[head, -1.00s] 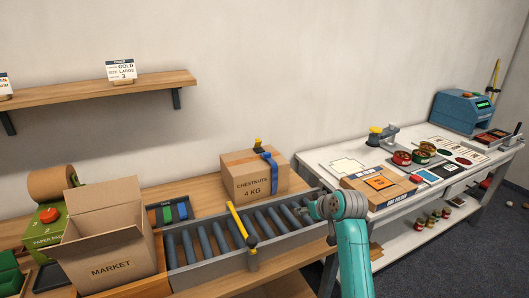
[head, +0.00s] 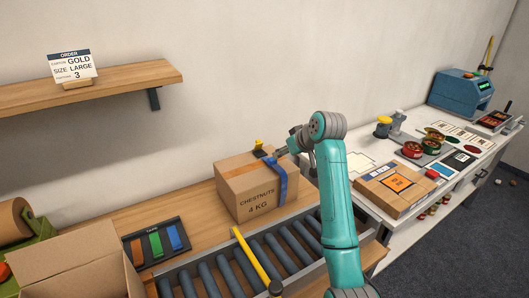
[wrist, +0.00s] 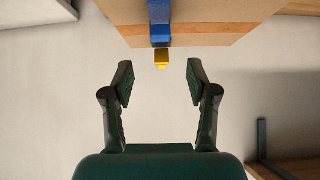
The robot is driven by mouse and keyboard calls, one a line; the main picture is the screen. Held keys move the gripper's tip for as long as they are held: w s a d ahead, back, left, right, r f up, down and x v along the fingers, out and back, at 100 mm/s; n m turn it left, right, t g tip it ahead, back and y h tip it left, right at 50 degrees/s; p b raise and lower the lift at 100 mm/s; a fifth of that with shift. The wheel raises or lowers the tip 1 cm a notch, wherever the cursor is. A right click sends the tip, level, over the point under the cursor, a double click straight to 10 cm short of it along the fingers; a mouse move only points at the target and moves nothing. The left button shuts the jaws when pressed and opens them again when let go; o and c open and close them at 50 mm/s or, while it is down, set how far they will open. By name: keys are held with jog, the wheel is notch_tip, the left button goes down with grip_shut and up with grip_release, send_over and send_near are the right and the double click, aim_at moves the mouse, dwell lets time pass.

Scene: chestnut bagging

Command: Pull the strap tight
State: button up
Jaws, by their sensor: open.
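The cardboard box marked CHESTNUTS 4 KG (head: 247,194) stands on the wooden bench behind the roller conveyor. A blue strap (head: 281,181) runs over its top and down its front near the right side. A yellow end piece (head: 259,148) stands up at the box's back top edge. In the wrist view the box (wrist: 215,18) is at the top, with the blue strap (wrist: 159,20) and the yellow piece (wrist: 161,60) hanging from it. My gripper (wrist: 159,72) is open and empty; the yellow piece lies between its fingertips in the picture, with no visible contact. In the head view my arm partly hides my gripper.
A roller conveyor (head: 221,262) with a yellow bar (head: 256,262) runs in front of the box. A tape tray (head: 134,241) lies to the left, beside an open carton (head: 62,280). A white worktable (head: 405,230) with a flat box, tins and cards is at right.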

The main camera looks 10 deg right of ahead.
aim_at(272, 158)
jog(key=x, duration=1.1)
jog(key=shift+w, duration=0.1)
grip_shut()
